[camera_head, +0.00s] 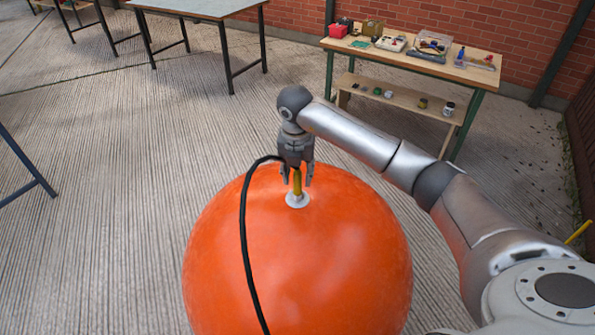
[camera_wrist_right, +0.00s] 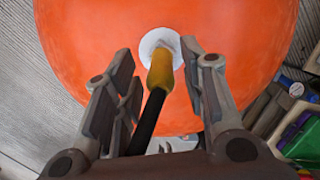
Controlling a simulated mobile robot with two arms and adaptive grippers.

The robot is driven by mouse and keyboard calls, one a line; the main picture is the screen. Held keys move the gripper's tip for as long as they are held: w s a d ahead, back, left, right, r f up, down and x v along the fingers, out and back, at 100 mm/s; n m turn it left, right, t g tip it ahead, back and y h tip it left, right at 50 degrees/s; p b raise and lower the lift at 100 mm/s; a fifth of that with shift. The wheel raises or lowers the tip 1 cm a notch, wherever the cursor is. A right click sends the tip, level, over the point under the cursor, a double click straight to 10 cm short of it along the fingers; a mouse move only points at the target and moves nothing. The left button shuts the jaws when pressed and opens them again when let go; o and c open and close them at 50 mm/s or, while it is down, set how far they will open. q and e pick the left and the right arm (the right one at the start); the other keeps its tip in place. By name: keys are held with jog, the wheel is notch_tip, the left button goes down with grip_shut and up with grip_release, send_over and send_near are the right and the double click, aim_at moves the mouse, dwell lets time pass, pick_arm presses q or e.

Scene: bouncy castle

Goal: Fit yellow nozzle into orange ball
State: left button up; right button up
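The large orange ball (camera_head: 300,265) stands in front of me with a round white valve (camera_head: 297,200) on top. The yellow nozzle (camera_head: 297,183) stands roughly upright on the valve, its lower end at the valve's middle. How deep it sits cannot be told. A black hose (camera_head: 246,240) runs from it over the ball's front. My right gripper (camera_head: 297,178) is over the valve with its fingers open on both sides of the nozzle. In the right wrist view, gaps show between the fingers and the yellow nozzle (camera_wrist_right: 160,70). My left gripper is out of view.
A wooden workbench (camera_head: 463,70) with tools, boxes and a lower shelf stands at the back right before a brick wall (camera_head: 480,25). A grey table (camera_head: 200,8) stands at the back left. The ribbed floor (camera_head: 100,200) left of the ball is clear.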

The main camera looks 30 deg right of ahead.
notch_tip(320, 180, up, 12)
jog(key=s+a, duration=0.1)
jog(key=shift+s, duration=0.25)
dwell(0.4)
jog(key=shift+f, duration=0.1)
